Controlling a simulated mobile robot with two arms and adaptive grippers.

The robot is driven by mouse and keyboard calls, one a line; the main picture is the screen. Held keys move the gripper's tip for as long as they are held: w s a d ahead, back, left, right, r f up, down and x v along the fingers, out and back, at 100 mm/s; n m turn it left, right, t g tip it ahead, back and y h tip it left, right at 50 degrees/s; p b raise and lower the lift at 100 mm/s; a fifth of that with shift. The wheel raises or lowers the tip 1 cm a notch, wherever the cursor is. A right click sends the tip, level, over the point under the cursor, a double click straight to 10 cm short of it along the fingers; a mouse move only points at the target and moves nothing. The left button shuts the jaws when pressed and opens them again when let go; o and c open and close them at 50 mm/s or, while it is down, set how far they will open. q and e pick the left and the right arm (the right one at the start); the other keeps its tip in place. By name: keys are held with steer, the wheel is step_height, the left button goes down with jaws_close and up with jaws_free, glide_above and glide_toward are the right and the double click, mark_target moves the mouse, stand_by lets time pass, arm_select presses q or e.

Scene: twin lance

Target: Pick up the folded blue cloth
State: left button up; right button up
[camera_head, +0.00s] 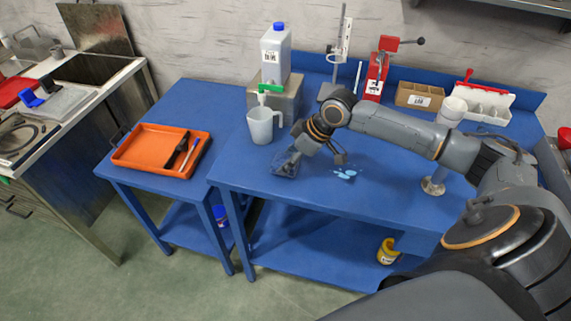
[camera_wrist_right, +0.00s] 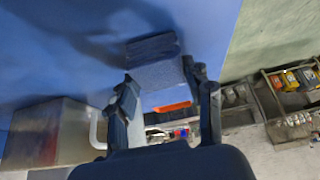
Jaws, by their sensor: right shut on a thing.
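The folded blue cloth (camera_head: 284,170) is at the front left part of the blue workbench, close to its front edge. It is a thick, speckled blue block in the right wrist view (camera_wrist_right: 156,76). My right gripper (camera_head: 294,158) reaches down to it from the right. In the wrist view my right gripper (camera_wrist_right: 160,88) has one finger on each side of the cloth and is shut on it. I cannot tell whether the cloth touches the bench top. My left gripper is not in view.
A light blue wet patch (camera_head: 345,174) lies on the bench (camera_head: 310,200) right of the cloth. A translucent jug (camera_head: 262,126) stands behind the cloth. An orange tray (camera_head: 140,153) with tools sits on the lower table at left.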

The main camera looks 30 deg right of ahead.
steer(key=shift+r, duration=0.55)
steer(key=shift+s+d+r+b, duration=0.1)
steer(key=shift+s+r+b, duration=0.35)
steer(key=shift+s+r, duration=1.75)
steer(key=shift+s+d+r+b, duration=0.1)
steer(key=shift+s+r+b, duration=0.3)
steer(key=shift+s+r, duration=1.7)
steer(key=shift+s+d+r+b, duration=0.1)
steer(key=shift+s+r+b, duration=0.35)
steer(key=shift+s+r, duration=1.75)
steer(key=shift+s+f, duration=0.5)
steer(key=shift+f, duration=0.05)
